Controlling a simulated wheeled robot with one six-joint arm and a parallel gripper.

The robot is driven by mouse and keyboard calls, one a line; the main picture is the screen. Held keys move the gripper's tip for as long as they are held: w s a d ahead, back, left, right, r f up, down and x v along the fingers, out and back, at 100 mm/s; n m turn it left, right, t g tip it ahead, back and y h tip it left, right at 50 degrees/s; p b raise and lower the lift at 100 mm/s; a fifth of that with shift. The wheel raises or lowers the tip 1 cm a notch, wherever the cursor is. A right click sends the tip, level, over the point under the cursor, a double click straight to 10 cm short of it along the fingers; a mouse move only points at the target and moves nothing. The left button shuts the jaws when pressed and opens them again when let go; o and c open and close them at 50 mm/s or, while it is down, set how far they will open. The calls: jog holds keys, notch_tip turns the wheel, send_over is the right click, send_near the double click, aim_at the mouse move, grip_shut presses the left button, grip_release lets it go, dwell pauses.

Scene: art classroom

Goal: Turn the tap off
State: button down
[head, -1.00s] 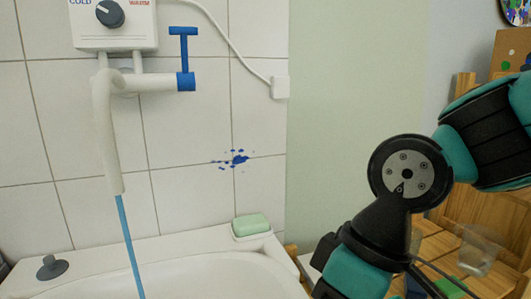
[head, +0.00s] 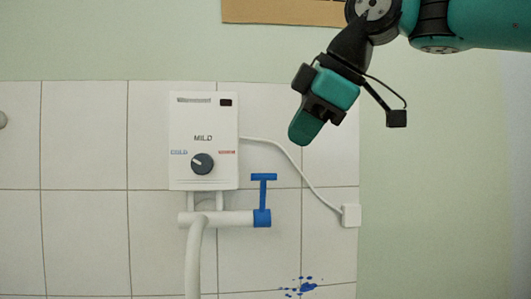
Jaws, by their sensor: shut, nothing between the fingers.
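The tap's blue handle (head: 263,193) stands upright as a T on the right end of the white tap pipe (head: 225,218). The white spout (head: 194,262) hangs down from the pipe and leaves the bottom of the head view, so its outlet and any water are hidden. My gripper (head: 299,138) is up and to the right of the handle, pointing down and left. It is shut, empty and apart from the handle.
A white heater box (head: 204,128) marked MILD, with a dark knob (head: 202,164), is on the tiles above the pipe. A white cable runs from it to a wall socket (head: 351,215). Blue paint splashes (head: 300,287) mark the tiles below right.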

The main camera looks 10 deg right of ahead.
aim_at(276, 176)
jog(key=w+a+f, duration=0.3)
jog(key=w+f, duration=0.4)
jog(key=w, duration=0.2)
jog(key=shift+a+b, duration=0.25)
jog(key=shift+b, duration=0.1)
